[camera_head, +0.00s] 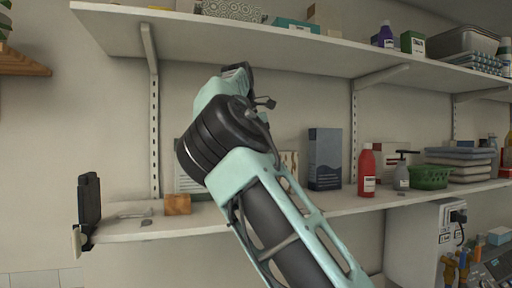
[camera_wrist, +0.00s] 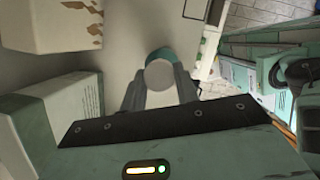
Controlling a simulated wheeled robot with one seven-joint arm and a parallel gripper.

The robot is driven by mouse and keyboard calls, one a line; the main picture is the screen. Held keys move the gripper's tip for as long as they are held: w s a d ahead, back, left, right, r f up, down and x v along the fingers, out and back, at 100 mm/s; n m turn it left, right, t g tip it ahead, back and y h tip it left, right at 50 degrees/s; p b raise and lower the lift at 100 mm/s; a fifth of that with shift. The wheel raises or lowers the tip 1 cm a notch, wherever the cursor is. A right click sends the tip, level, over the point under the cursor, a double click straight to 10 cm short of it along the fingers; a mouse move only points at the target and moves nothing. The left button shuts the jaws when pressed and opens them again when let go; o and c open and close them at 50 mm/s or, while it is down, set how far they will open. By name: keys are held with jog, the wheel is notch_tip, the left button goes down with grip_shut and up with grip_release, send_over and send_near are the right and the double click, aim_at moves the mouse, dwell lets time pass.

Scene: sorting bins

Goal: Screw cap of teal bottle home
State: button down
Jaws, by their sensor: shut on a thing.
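In the wrist view, a pale grey round cap (camera_wrist: 159,73) sits between the two fingers of my gripper (camera_wrist: 160,88). A teal rim (camera_wrist: 161,54), which looks like part of the teal bottle, shows just behind the cap. My gripper is shut on the cap. How far the cap is threaded down, and whether there is a gap beneath it, cannot be told. In the head view my arm hides the gripper, and I cannot make out the cap or the teal bottle there.
In the head view my arm reaches between an upper shelf (camera_head: 300,42) and a lower shelf (camera_head: 345,204). On the lower shelf stand a wooden block (camera_head: 177,204), a dark blue box (camera_head: 325,158), a red bottle (camera_head: 367,170), a grey pump bottle (camera_head: 402,176) and a green basket (camera_head: 430,177).

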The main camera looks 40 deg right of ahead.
jog(key=shift+f+m, duration=0.3)
jog(key=shift+d+m+g, duration=0.1)
jog(key=shift+m+g, duration=0.4)
jog(key=shift+m, duration=0.7)
jog(key=shift+w+m, duration=0.1)
jog(key=shift+m, duration=0.9)
